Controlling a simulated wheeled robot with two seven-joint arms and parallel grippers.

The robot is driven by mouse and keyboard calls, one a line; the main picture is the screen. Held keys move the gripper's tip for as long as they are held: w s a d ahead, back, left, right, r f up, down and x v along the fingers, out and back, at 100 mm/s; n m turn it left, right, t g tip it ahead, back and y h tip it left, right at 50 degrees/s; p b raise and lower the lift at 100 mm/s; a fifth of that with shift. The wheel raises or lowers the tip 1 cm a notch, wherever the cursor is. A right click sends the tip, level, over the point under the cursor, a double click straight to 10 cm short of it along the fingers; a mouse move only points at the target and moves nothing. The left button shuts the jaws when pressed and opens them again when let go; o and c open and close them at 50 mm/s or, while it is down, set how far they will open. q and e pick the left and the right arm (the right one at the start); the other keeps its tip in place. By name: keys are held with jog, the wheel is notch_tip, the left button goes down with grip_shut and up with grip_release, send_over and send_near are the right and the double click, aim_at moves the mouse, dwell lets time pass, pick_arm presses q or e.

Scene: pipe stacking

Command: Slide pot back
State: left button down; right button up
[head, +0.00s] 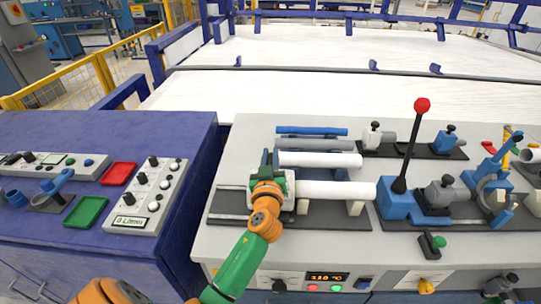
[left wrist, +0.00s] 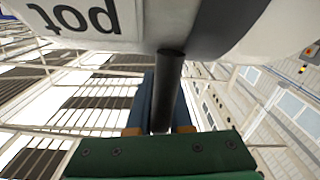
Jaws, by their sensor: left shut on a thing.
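My left gripper (head: 269,164) is over the left end of the pipe station, with its orange and green arm coming up from below. Its blue fingers (left wrist: 166,95) are shut on a dark upright rod (left wrist: 169,70) in the left wrist view. The rod meets a white body marked "pot" (left wrist: 85,20), which fills the top of that view. In the head view my gripper hides most of the pot; a small white part (head: 290,189) shows beside it. My right gripper is not in view.
A white pipe (head: 335,190) lies on pale supports just right of my gripper. Another white pipe (head: 325,160) lies behind it. A blue lever stand (head: 397,203) with a red knob stands to the right. Red (head: 119,174) and green (head: 86,211) trays lie on the blue left bench.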

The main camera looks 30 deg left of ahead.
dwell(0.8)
pick_arm(q)
jog(key=s+a+p, duration=0.1)
jog(key=s+a, duration=0.4)
jog(key=a, duration=0.3)
jog(key=shift+a+p, duration=0.3)
jog(key=c, duration=0.9)
grip_release()
jog(key=shift+s+a, duration=0.1)
jog(key=shift+s, duration=0.05)
jog(key=shift+o, duration=0.2)
jog(key=shift+a, duration=0.15)
jog(key=b+v, duration=0.1)
jog(key=v, duration=0.6)
